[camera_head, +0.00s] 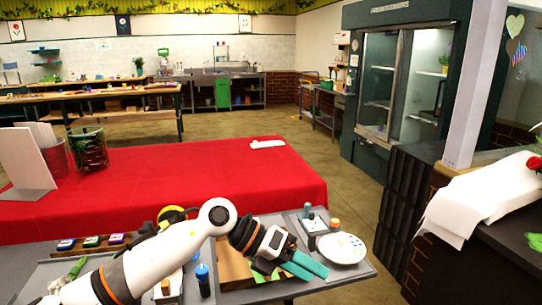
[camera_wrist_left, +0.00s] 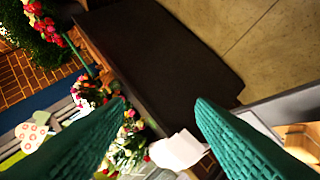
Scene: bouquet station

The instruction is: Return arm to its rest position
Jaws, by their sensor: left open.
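My left gripper (camera_head: 308,264) reaches in from the left in the head view, over the work surface (camera_head: 340,277) at the front. My right gripper is not in view.
A table with a red cloth (camera_head: 180,185) spans the middle, with a glass vase (camera_head: 89,148) at its left. A blue-capped bottle (camera_head: 203,279) stands below my arm. A dark counter (camera_head: 480,265) with white paper (camera_head: 470,205) is at the right. Open floor (camera_head: 350,190) lies between.

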